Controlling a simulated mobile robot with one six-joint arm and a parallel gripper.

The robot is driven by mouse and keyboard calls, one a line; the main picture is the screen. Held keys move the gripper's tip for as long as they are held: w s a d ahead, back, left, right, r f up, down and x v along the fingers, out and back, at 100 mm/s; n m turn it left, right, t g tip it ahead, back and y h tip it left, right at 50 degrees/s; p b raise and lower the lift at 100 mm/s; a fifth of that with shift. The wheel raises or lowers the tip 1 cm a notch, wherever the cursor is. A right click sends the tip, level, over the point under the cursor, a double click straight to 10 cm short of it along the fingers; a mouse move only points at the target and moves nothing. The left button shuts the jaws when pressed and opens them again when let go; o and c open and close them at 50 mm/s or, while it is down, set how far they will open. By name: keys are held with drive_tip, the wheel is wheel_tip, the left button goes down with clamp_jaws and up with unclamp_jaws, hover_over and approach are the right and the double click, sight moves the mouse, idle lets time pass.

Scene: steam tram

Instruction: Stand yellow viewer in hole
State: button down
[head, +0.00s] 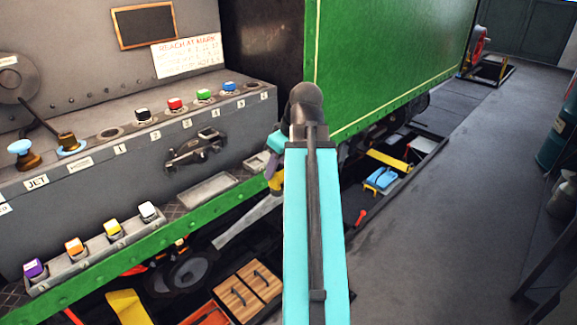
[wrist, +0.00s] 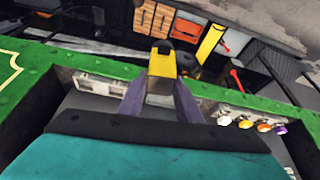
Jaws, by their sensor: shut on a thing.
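The yellow viewer (wrist: 162,64), a small yellow block with a dark end, is held between the purple fingers of my gripper (wrist: 160,98) in the wrist view. In the head view, its yellow side (head: 276,182) shows beside my gripper (head: 272,170), partly hidden by my arm. My gripper is shut on it, above the green edge and right of the grey console. The console (head: 60,190) has a row of numbered places. An empty dark hole (head: 110,132) shows at its left and another hole (head: 253,85) at its right.
Blocks with black-and-white, red (head: 176,104), green (head: 204,95) and blue tops stand in the console row. A lower rack (head: 92,250) holds purple, orange, yellow and white-topped blocks. An empty shallow tray (head: 208,190) lies nearby. A green panel (head: 385,65) rises at right.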

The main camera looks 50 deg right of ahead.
drive_tip(key=w+a+r+p, duration=0.2)
drive_tip(key=w+a, duration=0.5)
drive_tip(key=a, duration=0.5)
drive_tip(key=w+a+r+p, duration=0.3)
drive_tip(key=w+a+p, duration=0.2)
drive_tip(key=w+a, duration=0.3)
drive_tip(key=w+a+r+p, duration=0.2)
drive_tip(key=w+a, duration=0.6)
drive_tip(key=a, duration=0.9)
drive_tip(key=shift+r+m+p, duration=0.15)
drive_tip(key=shift+m+p, duration=0.25)
drive_tip(key=shift+p, duration=0.45)
drive_tip(key=shift+a, duration=0.15)
